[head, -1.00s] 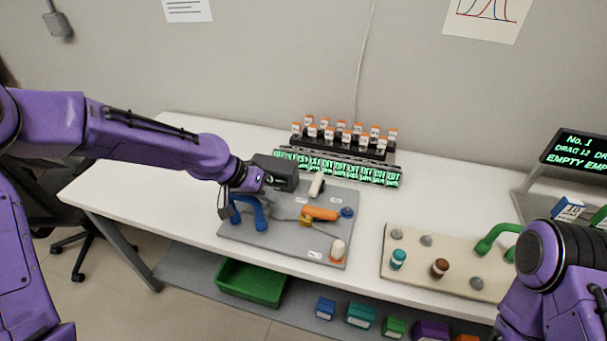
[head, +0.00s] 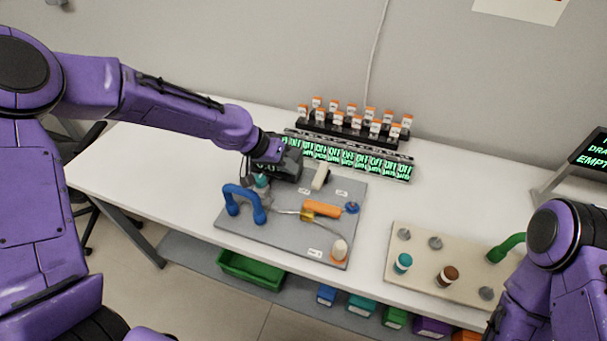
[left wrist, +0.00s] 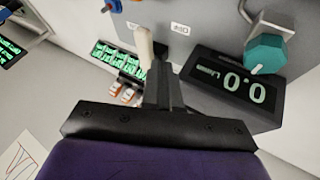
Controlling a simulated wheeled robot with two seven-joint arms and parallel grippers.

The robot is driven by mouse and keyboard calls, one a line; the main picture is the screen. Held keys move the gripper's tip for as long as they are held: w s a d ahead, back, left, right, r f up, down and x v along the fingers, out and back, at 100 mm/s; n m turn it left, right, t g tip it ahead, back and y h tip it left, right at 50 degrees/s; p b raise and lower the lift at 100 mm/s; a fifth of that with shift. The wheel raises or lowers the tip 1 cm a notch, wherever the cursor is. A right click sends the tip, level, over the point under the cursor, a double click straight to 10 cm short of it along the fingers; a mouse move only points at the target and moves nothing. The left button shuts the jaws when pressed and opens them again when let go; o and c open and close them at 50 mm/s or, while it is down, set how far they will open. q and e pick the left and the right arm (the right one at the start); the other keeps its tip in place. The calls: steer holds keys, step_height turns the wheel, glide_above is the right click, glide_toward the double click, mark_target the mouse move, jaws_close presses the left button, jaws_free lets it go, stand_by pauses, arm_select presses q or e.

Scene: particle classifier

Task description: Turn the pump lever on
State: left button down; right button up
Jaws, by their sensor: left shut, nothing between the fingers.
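The grey pump panel (head: 235,217) lies on the white table. A cream lever (head: 321,177) stands near its back edge; I take it as the pump lever, though its label is too small to read. My left gripper (head: 302,160) is shut and empty, just left of and behind the lever, partly hidden by a dark display box (head: 283,168). In the left wrist view the closed fingertips (left wrist: 158,66) are beside the cream lever (left wrist: 144,46); I cannot tell whether they touch. The display (left wrist: 235,85) reads 0.0. My right gripper is out of view.
A teal knob (left wrist: 265,53) sits by the display.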

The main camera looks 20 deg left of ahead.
mark_target(320, 178)
arm_select(q)
steer(key=x, duration=0.6)
steer(key=shift+w+d+f+p, duration=0.1)
steer(key=shift+d+f+p, duration=0.1)
steer(key=shift+p, duration=0.1)
steer(key=shift+d+n, duration=0.2)
steer(key=shift+n, duration=0.1)
